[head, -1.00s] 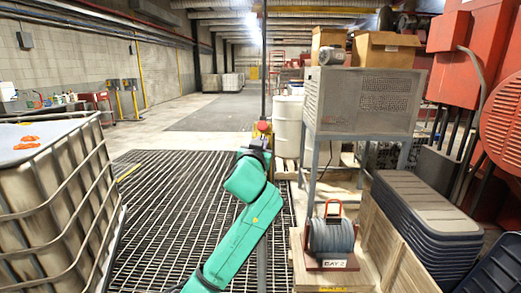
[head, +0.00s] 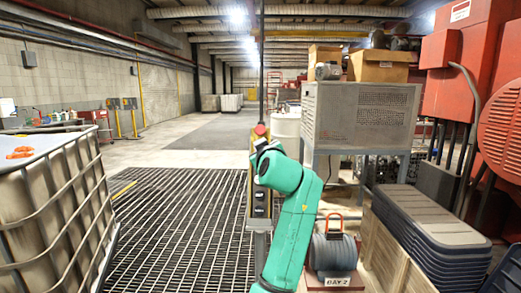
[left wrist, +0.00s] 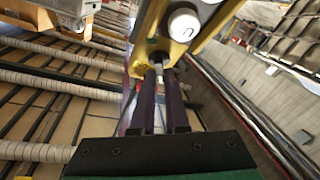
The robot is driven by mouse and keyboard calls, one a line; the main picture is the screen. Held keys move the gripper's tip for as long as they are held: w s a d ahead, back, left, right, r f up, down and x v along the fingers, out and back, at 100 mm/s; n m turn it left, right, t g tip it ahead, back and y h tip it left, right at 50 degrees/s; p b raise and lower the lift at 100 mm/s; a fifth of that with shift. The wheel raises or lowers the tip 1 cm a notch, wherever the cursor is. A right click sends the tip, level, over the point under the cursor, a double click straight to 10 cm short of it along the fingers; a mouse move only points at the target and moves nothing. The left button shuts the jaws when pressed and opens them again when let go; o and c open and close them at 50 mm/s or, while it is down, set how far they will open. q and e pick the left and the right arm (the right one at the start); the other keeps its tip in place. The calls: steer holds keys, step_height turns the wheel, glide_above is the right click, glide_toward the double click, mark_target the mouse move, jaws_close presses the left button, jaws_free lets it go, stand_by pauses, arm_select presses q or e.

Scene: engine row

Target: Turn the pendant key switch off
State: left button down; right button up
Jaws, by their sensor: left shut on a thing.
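The pendant (head: 260,197) is a tall yellow box with dark buttons and a red knob (head: 260,130) on top, standing in the middle of the head view. My left gripper (left wrist: 160,70) reaches its upper part, and my green arm covers some of its right side. In the left wrist view the yellow pendant (left wrist: 142,66) is close, with a pale round button (left wrist: 184,24) beside the fingers. The two dark fingers are shut on the small metal key (left wrist: 158,76) of the key switch. Which way the key points is hard to tell. My right gripper is out of view.
A caged tank (head: 60,200) stands at the left. A grey cabinet on legs (head: 360,115), a reel marked BAY 2 (head: 332,250) and stacked dark lids (head: 430,225) crowd the right. The floor grating (head: 180,220) left of the pendant is clear.

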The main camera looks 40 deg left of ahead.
arm_select(q)
steer(key=shift+f, duration=0.1)
stand_by(0.3)
steer(key=c, duration=0.9)
jaws_free()
steer(key=shift+w+a, duration=0.1)
steer(key=shift+w+a+f, duration=0.1)
steer(key=shift+f, duration=0.05)
steer(key=b+v, duration=0.4)
steer(key=v, duration=1)
steer(key=shift+s+d+b, duration=0.2)
steer(key=shift+b, duration=0.15)
